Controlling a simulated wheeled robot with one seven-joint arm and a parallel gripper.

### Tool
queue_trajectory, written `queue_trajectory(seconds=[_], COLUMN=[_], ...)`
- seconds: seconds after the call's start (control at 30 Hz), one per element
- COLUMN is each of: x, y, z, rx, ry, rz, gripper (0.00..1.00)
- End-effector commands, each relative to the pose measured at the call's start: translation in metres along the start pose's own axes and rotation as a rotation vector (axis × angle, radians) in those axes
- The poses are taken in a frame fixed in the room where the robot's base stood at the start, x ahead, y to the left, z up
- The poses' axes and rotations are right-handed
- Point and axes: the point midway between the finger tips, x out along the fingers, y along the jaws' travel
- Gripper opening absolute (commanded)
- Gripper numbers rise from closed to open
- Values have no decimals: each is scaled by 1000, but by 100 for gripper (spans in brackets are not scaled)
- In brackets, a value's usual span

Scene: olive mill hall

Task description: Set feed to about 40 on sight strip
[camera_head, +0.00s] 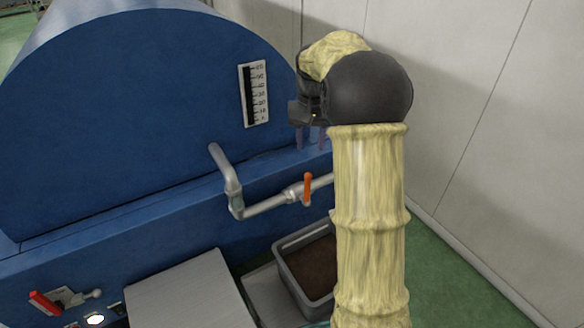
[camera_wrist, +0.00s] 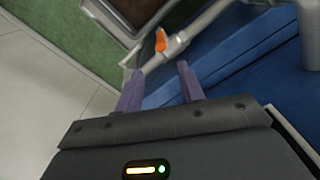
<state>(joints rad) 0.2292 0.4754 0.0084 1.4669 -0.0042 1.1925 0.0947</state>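The sight strip (camera_head: 254,94) is a white scale with black marks and a dark column, on the round end of the blue machine (camera_head: 150,100). An orange valve lever (camera_head: 307,187) sits on the grey pipe (camera_head: 265,206) below it and stands roughly upright. In the wrist view the orange lever (camera_wrist: 160,41) shows beyond the fingertips. My gripper (camera_head: 311,140) is above the lever and apart from it. In the wrist view my gripper's two purple fingers (camera_wrist: 158,78) are spread with nothing between them. My arm hides part of the pipe's right end.
A grey bin (camera_head: 284,262) with brown contents stands below the pipe. A grey flat cover (camera_head: 190,292) lies left of it. A red-handled lever (camera_head: 45,303) and a lit white button (camera_head: 95,319) are at lower left. A pale wall (camera_head: 480,120) stands at right.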

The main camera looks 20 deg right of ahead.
Motion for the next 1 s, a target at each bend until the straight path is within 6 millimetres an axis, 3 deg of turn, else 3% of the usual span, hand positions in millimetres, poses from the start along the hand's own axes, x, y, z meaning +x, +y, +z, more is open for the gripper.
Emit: queue_trajectory(seconds=[0.1, 0.53, 0.67, 1.0], x=[-8, -1, 14, 72], y=[3, -4, -2, 0], z=[-6, -5, -5, -4], rx=[9, -5, -1, 2], ry=[-8, -10, -12, -13], rz=[1, 1, 1, 1], gripper=[39, 39, 39, 39])
